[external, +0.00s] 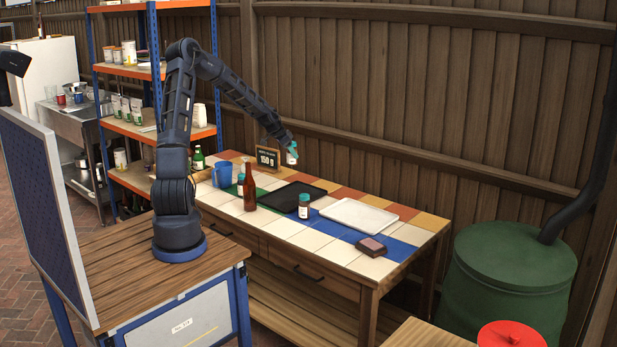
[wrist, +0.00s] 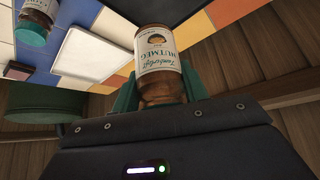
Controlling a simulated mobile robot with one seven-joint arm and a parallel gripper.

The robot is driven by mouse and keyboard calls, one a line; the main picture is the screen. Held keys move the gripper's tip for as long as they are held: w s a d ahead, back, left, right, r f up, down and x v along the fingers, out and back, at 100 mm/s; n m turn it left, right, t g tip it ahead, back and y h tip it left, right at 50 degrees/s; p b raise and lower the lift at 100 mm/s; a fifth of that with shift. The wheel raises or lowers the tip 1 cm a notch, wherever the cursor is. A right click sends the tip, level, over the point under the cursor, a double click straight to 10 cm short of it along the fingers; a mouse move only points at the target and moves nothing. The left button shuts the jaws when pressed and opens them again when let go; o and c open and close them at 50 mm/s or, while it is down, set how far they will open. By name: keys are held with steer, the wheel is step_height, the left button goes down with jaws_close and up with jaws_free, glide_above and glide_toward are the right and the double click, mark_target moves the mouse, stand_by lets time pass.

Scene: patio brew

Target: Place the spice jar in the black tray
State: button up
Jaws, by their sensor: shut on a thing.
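My gripper (external: 290,146) is shut on a spice jar (wrist: 160,62), a brown jar whose white label reads nutmeg. In the wrist view the jar sits between the green fingers, with its label facing the camera. In the external view the held jar (external: 292,157) is small, in the air above the back of the tiled table. The black tray (external: 284,195) lies on the table, below the gripper and nearer the camera; it looks empty. A second, teal-lidded jar (external: 304,207) stands at the tray's front right edge.
A white tray (external: 352,214) lies right of the black tray, with a dark reddish block (external: 371,246) in front. A brown bottle (external: 250,188), blue mug (external: 223,174) and price sign (external: 268,159) stand left. A wooden fence (external: 420,90) rises behind the table.

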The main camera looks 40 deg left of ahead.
step_height(320, 180, down, 16)
steer(key=shift+f, duration=0.25)
stand_by(0.4)
steer(key=shift+f, duration=0.15)
steer(key=o, duration=1.1)
steer(key=shift+c, duration=0.2)
